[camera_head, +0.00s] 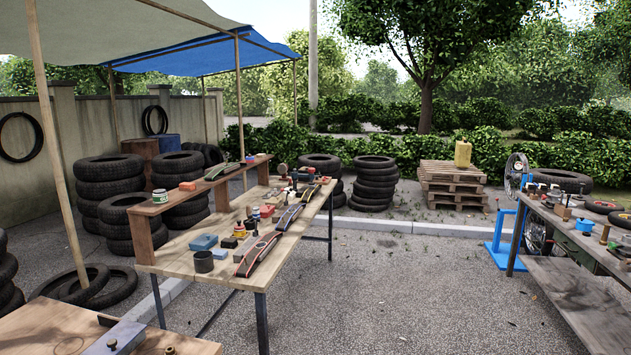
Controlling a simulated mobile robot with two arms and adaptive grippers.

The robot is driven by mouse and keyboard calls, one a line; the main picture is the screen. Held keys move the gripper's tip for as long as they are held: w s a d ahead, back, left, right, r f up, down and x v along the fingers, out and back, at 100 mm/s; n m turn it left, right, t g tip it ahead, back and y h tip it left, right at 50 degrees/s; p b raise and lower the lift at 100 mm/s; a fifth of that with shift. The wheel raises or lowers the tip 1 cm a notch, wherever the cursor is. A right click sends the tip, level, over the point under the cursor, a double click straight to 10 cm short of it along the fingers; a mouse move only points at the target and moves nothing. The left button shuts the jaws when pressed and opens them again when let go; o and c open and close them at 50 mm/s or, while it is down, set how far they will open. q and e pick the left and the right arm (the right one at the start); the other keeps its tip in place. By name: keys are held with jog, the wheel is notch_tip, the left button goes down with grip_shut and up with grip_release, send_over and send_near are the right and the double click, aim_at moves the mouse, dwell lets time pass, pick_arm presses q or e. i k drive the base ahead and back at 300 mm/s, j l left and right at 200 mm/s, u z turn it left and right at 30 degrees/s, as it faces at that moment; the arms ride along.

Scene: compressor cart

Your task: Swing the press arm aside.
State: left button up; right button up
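I cannot make out for sure which thing is the press arm. Several long, curved, strip-like pieces lie on the middle wooden table; the nearest (259,254) is red and dark, and another (289,217) lies behind it. A greyish metal block with a small knob (113,342) sits on a wooden bench (40,330) at the lower left, cut off by the frame's bottom edge. Neither of my grippers is in view.
The middle table (215,270) has a raised shelf on its left side. Another workbench (575,235) with tools and a blue stand (497,240) is at the right. Tyre stacks (374,185) and pallets (453,187) stand behind. The paved ground between the tables is clear.

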aim_at(312, 176)
jog(key=i+l+z, duration=0.25)
jog(key=i, duration=0.75)
jog(key=i+z, duration=0.3)
jog(key=i, duration=2.65)
jog(key=i+u, duration=0.15)
jog(key=i, duration=0.3)
jog(key=i+l+u, duration=0.15)
jog(key=i, duration=0.3)
jog(key=i+l+u, duration=0.15)
jog(key=i, duration=0.3)
jog(key=i+l+u, duration=0.1)
jog(key=i+l, duration=0.15)
jog(key=i, duration=0.2)
